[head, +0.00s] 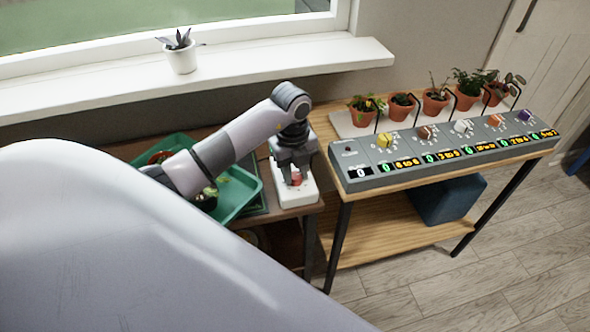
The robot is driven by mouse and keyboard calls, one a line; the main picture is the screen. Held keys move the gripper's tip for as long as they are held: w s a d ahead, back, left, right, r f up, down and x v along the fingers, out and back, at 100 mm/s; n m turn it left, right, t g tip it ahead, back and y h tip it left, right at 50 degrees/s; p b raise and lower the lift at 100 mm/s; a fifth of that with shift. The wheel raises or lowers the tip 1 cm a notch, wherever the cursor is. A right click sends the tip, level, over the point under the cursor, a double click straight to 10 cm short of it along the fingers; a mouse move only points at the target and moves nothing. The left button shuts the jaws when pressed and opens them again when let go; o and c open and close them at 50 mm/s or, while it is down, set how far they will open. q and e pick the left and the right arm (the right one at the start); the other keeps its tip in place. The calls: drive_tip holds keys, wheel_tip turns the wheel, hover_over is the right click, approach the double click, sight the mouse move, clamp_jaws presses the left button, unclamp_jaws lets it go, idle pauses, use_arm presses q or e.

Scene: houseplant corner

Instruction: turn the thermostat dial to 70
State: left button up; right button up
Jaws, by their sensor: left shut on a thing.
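A white box (300,198), which looks like the thermostat, sits at the right end of the low wooden table beside the green tray. Its red dial (296,179) is on top, mostly covered by my left gripper (294,178). My left gripper points down, with its fingers shut around the dial. The dial's scale and reading are hidden or too small to make out. My right gripper is out of view.
A green tray (247,187) lies under my left forearm. A grey control panel (385,182) with several coloured knobs stands on the taller wooden table to the right, before a row of potted plants (435,103). A white pot (181,60) stands on the windowsill.

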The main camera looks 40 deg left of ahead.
sight(294, 174)
use_arm(q)
drive_tip(key=shift+m, duration=0.3)
drive_tip(key=m, duration=0.3)
drive_tip(key=shift+w+m, duration=0.1)
drive_tip(key=shift+m, duration=0.3)
drive_tip(key=m+b, duration=0.2)
drive_tip(key=m, duration=0.3)
idle(0.3)
drive_tip(key=o, duration=1.1)
drive_tip(key=shift+c, duration=0.2)
drive_tip(key=shift+r, duration=0.1)
drive_tip(key=shift+a+r, duration=0.1)
drive_tip(key=shift+r, duration=3.4)
